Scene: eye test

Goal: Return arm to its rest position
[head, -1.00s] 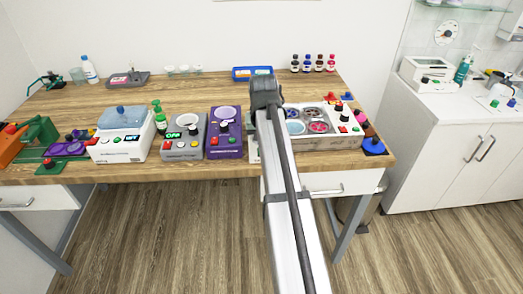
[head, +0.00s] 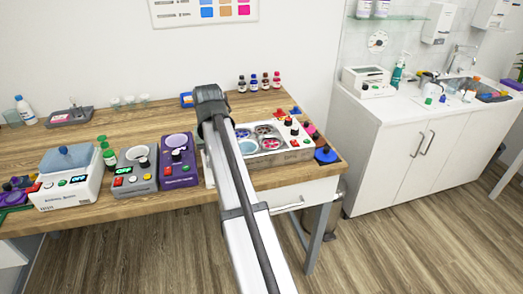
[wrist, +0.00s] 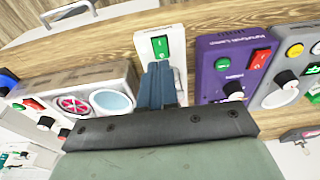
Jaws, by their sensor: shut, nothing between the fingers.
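My arm (head: 234,185) reaches from the bottom of the head view out over the wooden bench. Its dark joint is above the bench, and my gripper is hidden there. In the wrist view my gripper (wrist: 161,72) shows as two blue-grey fingers, shut together with nothing between them. The fingers are in front of a small white device with a green switch (wrist: 161,47). I cannot tell how far above the bench they are.
A purple device (head: 180,178), a grey device (head: 132,181) and a white bath with a blue lid (head: 70,190) stand left of my arm. A unit with round wells (head: 300,152) stands right. A white counter (head: 425,112) is farther right.

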